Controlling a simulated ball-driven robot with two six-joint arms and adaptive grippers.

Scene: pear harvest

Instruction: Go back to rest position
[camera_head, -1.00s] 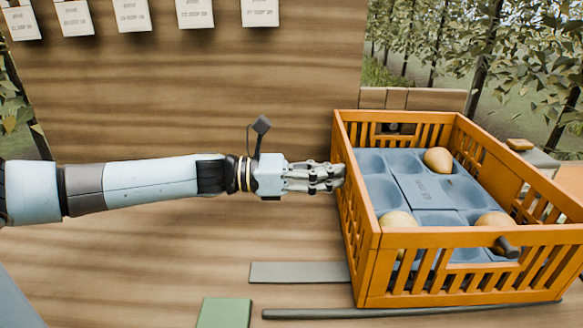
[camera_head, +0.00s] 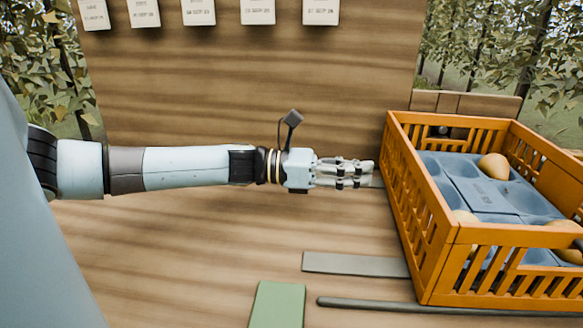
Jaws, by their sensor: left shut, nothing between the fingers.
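My left gripper (camera_head: 372,173) reaches in from the left, level above the wooden table. Its fingers are shut with nothing between them. The fingertips are just left of the orange crate (camera_head: 408,215), near its left wall. The crate holds a blue moulded tray (camera_head: 482,197) with several hollows. One pear (camera_head: 494,166) sits at the back of the tray. My right gripper does not show.
A grey strip (camera_head: 355,264), a dark rod (camera_head: 365,303) and a green block (camera_head: 278,305) lie on the table in front. White tags (camera_head: 258,11) hang on the wooden panel (camera_head: 250,70) behind. The table left of the crate is clear below my arm.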

